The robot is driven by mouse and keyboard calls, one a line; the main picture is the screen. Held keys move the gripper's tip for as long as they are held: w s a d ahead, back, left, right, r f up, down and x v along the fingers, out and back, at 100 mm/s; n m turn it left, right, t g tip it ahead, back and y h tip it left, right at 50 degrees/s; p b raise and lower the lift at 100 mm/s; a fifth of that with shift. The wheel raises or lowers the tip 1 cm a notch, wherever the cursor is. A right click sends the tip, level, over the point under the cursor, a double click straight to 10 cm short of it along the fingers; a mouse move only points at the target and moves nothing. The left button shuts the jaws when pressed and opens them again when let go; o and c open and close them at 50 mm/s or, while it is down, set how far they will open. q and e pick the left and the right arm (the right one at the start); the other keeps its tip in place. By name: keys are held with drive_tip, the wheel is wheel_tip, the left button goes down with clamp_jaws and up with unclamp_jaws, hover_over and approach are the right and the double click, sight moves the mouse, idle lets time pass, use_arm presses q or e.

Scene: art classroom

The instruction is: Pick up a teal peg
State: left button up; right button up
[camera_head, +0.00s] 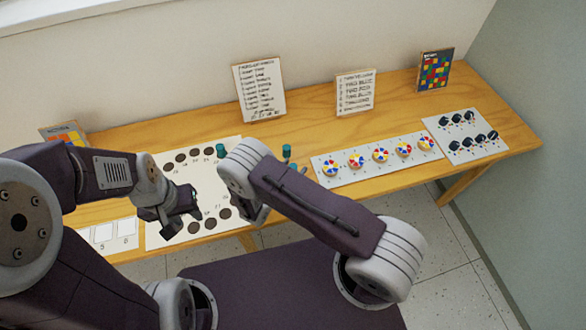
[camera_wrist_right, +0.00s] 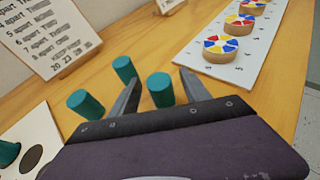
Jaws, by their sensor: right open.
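In the right wrist view, three teal pegs stand on the wooden table: one at left (camera_wrist_right: 85,103), one further back (camera_wrist_right: 124,69), and one (camera_wrist_right: 160,89) between the fingers of my right gripper (camera_wrist_right: 158,78). That gripper is open, with a gap visible around the peg. A teal peg in the board (camera_wrist_right: 8,152) shows at the left edge. In the head view, a teal peg (camera_head: 287,151) shows behind my right arm, which hides the right gripper's fingertips. Another teal peg (camera_head: 220,150) stands on the white board. My left gripper (camera_head: 183,212) is over this board; its finger gap is unclear.
The white board (camera_head: 158,238) has rows of dark round holes. To the right are a strip with colored wheels (camera_head: 381,154) and a panel of dark knobs (camera_head: 468,134). Text cards (camera_head: 260,91) stand along the wall. Bare wood (camera_head: 310,120) lies in front of the cards.

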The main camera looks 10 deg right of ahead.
sight(296, 168)
clamp_jaws()
drive_tip(key=shift+r, duration=0.1)
drive_tip(key=shift+r, duration=0.3)
drive_tip(key=r, duration=0.2)
drive_tip(key=s+d+r, duration=0.1)
drive_tip(key=r, duration=0.1)
drive_tip(key=shift+r, duration=0.1)
drive_tip(key=s+d+r, duration=0.6)
drive_tip(key=s+d, duration=0.1)
drive_tip(key=shift+d+b, duration=0.2)
drive_tip(key=shift+b, duration=0.25)
